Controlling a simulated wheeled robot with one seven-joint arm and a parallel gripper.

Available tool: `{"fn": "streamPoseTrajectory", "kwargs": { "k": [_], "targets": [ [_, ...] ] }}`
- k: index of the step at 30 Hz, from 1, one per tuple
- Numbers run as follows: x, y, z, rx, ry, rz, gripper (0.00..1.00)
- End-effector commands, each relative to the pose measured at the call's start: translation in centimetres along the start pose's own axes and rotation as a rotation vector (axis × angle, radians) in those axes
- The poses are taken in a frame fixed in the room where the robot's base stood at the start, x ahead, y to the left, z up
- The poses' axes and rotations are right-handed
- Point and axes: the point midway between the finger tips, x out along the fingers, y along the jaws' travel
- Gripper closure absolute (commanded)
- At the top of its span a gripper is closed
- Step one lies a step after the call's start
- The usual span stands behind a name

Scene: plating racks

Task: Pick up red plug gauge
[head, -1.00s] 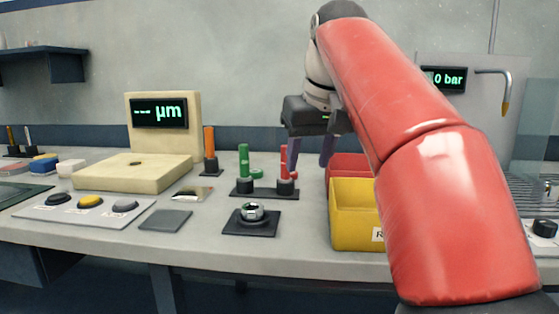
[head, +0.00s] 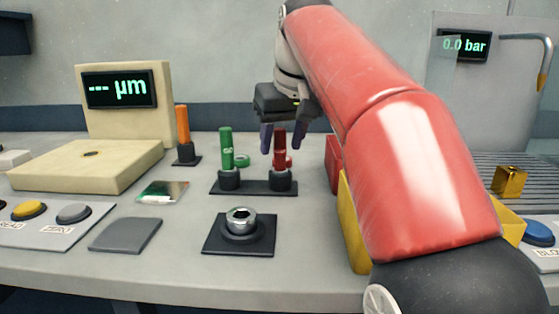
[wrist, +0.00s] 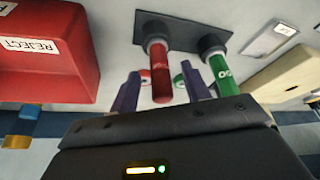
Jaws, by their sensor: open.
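The red plug gauge (head: 279,150) stands upright in the right socket of a black two-post stand (head: 253,188). The green plug gauge (head: 226,150) stands in the left socket. My gripper (head: 283,142) is open, with its two fingers on either side of the red gauge's upper part in the head view. In the wrist view the red gauge (wrist: 160,75) lies close to and between the open fingers, nearer the left one; the green gauge (wrist: 219,72) is just outside the right finger. Whether a finger touches the red gauge cannot be told.
A red bin (wrist: 45,50) labelled REJECT is beside the stand, with a yellow bin (head: 352,225) in front of it. A metal ring (head: 240,219) sits on a black base in front. An orange gauge (head: 183,128) stands to the left.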

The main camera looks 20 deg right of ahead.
Motion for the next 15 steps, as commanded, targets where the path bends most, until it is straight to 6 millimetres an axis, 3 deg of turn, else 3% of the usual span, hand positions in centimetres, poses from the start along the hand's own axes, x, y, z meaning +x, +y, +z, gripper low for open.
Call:
{"fn": "streamPoseTrajectory", "kwargs": {
  "k": [1,6,15],
  "targets": [
    [1.2,0.0,0.3,0.000,-0.003,-0.001,0.53],
    [3.0,0.0,0.2,-0.001,-0.001,0.000,0.53],
    [3.2,0.0,0.1,-0.001,0.000,0.000,0.56]
  ]
}}
